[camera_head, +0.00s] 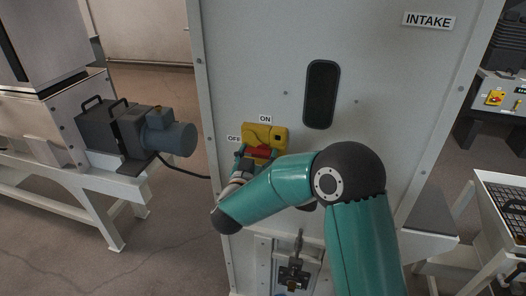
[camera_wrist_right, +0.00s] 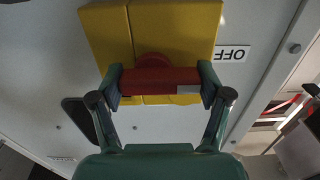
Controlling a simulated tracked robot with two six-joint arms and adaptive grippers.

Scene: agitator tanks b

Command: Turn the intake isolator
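The intake isolator is a yellow box (camera_head: 278,137) on the grey cabinet front, with an ON label (camera_head: 265,119) above it and an OFF label (camera_head: 233,139) at its left. Its red handle (camera_head: 261,152) lies level, in line with the OFF side. In the right wrist view, the red handle (camera_wrist_right: 155,80) spans between the fingers, with a pale mark at its end toward the upside-down OFF label (camera_wrist_right: 232,53). My right gripper (camera_wrist_right: 160,82) is closed on both ends of the handle. In the head view my right gripper (camera_head: 255,155) is partly hidden by my wrist. My left gripper is not in view.
The cabinet carries an INTAKE sign (camera_head: 428,21) and a dark oval window (camera_head: 321,95). A latch (camera_head: 293,275) sits low on the front. A motor (camera_head: 165,135) on a white frame stands at left. A mesh-topped table (camera_head: 505,205) stands at right.

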